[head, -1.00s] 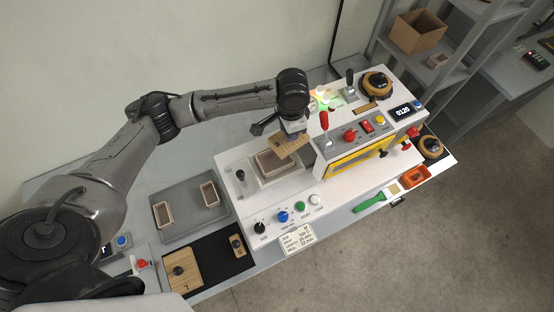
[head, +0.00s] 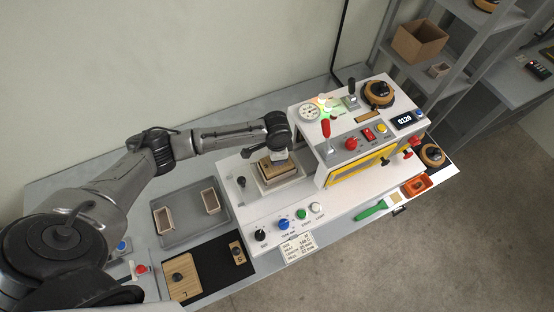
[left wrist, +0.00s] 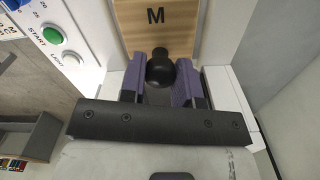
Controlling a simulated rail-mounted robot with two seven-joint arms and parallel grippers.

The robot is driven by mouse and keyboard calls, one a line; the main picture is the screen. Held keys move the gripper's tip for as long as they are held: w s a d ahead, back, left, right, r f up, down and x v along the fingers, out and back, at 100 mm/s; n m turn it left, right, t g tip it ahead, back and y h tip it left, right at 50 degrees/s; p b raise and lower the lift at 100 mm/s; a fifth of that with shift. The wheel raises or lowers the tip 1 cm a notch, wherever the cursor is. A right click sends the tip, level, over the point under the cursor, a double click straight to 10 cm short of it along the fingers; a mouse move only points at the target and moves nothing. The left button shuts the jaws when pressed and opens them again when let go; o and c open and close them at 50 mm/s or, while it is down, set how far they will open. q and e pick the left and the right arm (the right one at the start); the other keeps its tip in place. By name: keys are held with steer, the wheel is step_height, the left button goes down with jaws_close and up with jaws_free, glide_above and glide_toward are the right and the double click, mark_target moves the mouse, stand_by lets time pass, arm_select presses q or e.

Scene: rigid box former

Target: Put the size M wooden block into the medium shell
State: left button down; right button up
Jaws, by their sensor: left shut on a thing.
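The size M wooden block (left wrist: 157,36) shows its "M" face and black knob in the left wrist view. My left gripper (left wrist: 160,85) is shut on the knob. In the head view the block (head: 272,172) lies over the medium shell (head: 291,181), a beige open box on the white machine. The block looks roughly level and within the shell's rim, but I cannot tell how deep it is. My left gripper (head: 279,155) is directly above it in the head view. My right gripper is not in view.
The white machine (head: 240,160) has a red lever (head: 326,128) and yellow-framed front close right of the shell. Left of it, a grey tray (head: 187,222) holds two small shells. The L block (head: 184,277) and S block (head: 237,252) lie on a black mat (head: 212,276).

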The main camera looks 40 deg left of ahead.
arm_select(q)
steer(key=shift+f, duration=1.35)
steer(key=shift+f, duration=0.1)
steer(key=c, duration=0.8)
jaws_free()
steer(key=shift+c, duration=0.2)
